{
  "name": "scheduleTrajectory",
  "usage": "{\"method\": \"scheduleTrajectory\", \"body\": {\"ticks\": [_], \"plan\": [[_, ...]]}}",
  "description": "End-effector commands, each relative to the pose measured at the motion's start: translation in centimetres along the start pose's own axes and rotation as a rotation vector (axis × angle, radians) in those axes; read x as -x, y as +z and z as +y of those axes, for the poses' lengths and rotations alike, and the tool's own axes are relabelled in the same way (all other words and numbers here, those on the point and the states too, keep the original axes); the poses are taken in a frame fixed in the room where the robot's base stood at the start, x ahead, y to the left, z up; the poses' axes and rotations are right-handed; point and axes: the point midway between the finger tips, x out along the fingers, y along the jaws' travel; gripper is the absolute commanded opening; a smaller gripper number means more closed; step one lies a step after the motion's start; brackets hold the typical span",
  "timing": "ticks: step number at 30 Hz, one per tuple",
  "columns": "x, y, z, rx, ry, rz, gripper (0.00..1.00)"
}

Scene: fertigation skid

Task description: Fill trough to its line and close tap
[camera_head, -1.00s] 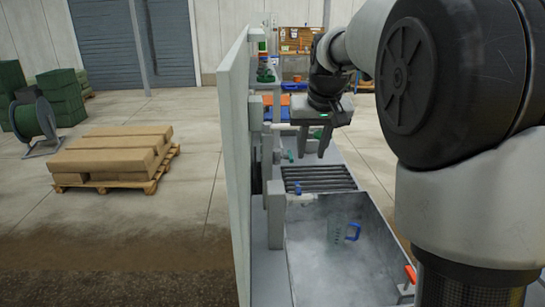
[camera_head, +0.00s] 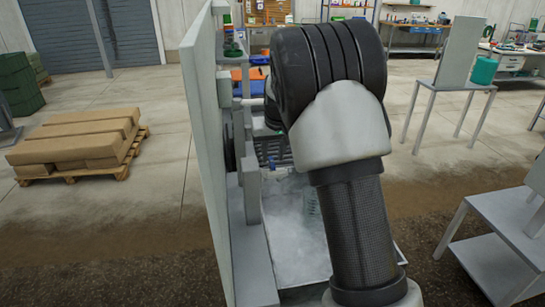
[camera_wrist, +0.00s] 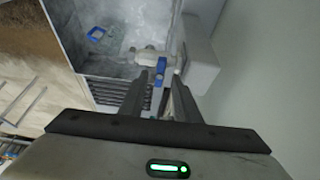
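The grey trough (camera_head: 268,222) lies below my arm in the head view, partly covered by it. It also shows at the top of the wrist view (camera_wrist: 75,35). Its inside looks cloudy grey-white; I cannot make out a water level or a fill line. A pale tap with a blue lever (camera_wrist: 162,67) shows at the trough's end in the wrist view. My gripper (camera_wrist: 160,78) is open, its two fingers apart and pointing towards the blue lever. I cannot tell whether they touch it. My arm hides the gripper in the head view.
Grey stands (camera_head: 505,215) are at the right. A pallet of boxes (camera_head: 80,140) sits on open floor at the left.

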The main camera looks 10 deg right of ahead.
Motion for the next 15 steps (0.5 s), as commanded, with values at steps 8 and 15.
{"method": "scheduleTrajectory", "body": {"ticks": [8,15], "plan": [[-2.1,-0.1,0.0,0.0,0.0,0.001,0.3],[-2.2,-0.1,0.0,0.0,0.0,0.001,0.3]]}}
